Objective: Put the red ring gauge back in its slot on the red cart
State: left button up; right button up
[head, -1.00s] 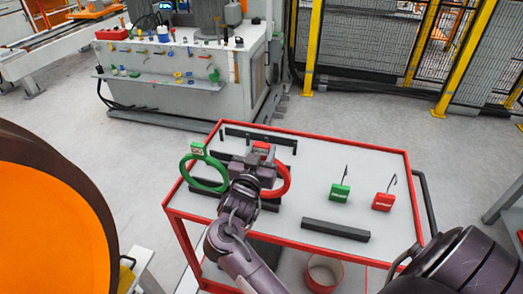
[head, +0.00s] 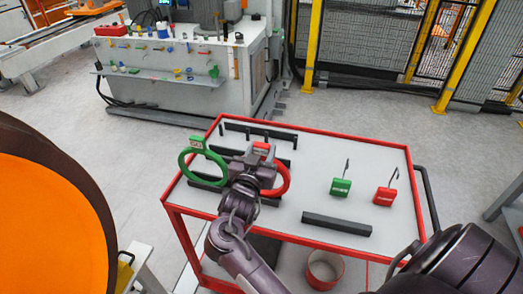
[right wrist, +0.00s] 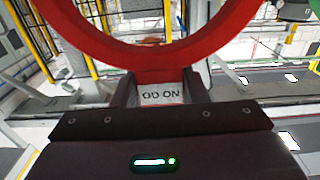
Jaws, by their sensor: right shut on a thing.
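My right gripper (head: 260,160) is shut on the red ring gauge (head: 284,180) above the red cart (head: 335,252). In the head view the gripper hides part of the ring. The right wrist view shows the ring's red arc (right wrist: 165,60) and its lettered plate (right wrist: 161,94) between the fingers. The green ring gauge (head: 183,178) stands just left of the gripper, with black slotted bars around it. The red ring's slot cannot be made out behind my arm. My left gripper is not in view.
A green block (head: 341,188) and a red block (head: 385,197), each with a hook, stand on the cart's right half. A long black bar (head: 337,224) lies near its front edge. A bin (head: 325,269) sits below. A large orange disc (head: 45,220) fills the lower left.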

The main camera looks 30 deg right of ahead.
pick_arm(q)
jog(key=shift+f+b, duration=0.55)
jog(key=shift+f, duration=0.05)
pick_arm(e)
jog(key=shift+f, duration=0.9)
jog(key=o, duration=1.1)
jog(key=shift+o, duration=0.2)
